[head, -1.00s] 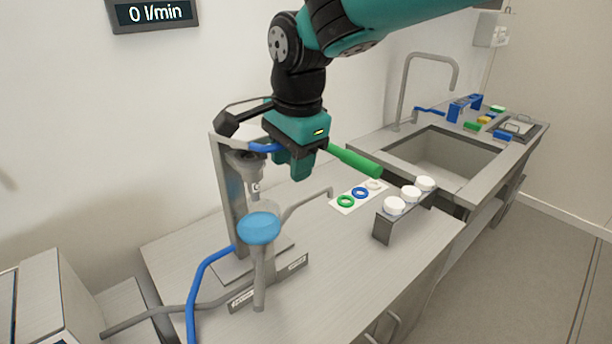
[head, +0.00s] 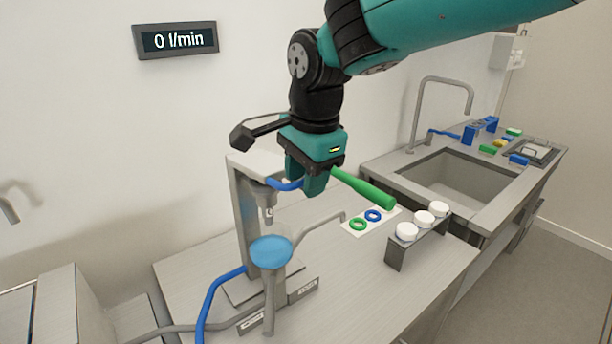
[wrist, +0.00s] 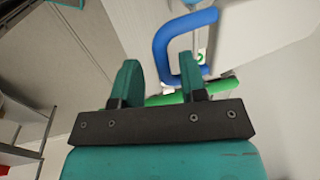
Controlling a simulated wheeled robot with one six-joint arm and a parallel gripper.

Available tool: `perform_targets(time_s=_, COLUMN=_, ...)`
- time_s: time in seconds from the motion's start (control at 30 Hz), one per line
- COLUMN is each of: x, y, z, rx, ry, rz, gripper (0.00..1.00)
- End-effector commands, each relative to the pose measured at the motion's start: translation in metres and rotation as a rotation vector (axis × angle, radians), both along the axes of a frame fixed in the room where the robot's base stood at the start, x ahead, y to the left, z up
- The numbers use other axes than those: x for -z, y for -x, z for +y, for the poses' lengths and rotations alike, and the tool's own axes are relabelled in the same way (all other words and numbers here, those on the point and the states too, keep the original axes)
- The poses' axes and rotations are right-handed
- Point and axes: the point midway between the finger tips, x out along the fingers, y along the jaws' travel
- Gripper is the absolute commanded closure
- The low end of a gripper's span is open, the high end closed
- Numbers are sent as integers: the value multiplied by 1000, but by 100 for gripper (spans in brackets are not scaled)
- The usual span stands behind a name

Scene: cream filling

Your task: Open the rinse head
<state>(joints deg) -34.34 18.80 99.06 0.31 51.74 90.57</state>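A grey filling stand (head: 246,215) carries a nozzle (head: 267,205) above a funnel with a light blue top (head: 270,250). A blue bent handle (head: 286,185) comes off the top of the stand, and a green handle (head: 362,188) sticks out to the right behind my gripper. My gripper (head: 308,188) points down at the blue handle's end. In the wrist view my gripper's fingers (wrist: 162,80) are apart with nothing between them. The blue handle (wrist: 168,45) loops just beyond the fingertips, toward the right finger. I cannot tell which part is the rinse head.
A wall display (head: 176,39) reads 0 l/min. A white card with green and blue rings (head: 358,224) and a rack with white caps (head: 408,250) stand right of the stand. A sink (head: 460,180) lies beyond. A blue hose (head: 215,295) runs at the front left.

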Motion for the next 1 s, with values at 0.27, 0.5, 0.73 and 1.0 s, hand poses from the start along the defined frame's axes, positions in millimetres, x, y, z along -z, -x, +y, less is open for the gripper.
perform_targets(time_s=0.27, x=-24, y=0, z=0, rx=0, ry=0, rz=0, gripper=61)
perform_targets(time_s=0.5, x=-42, y=-1, z=0, rx=0, ry=1, rz=1, gripper=61)
perform_targets(time_s=0.73, x=-59, y=-1, z=1, rx=0, ry=0, rz=0, gripper=61)
perform_targets(time_s=1.0, x=-79, y=-1, z=1, rx=0, ry=-1, rz=-1, gripper=61)
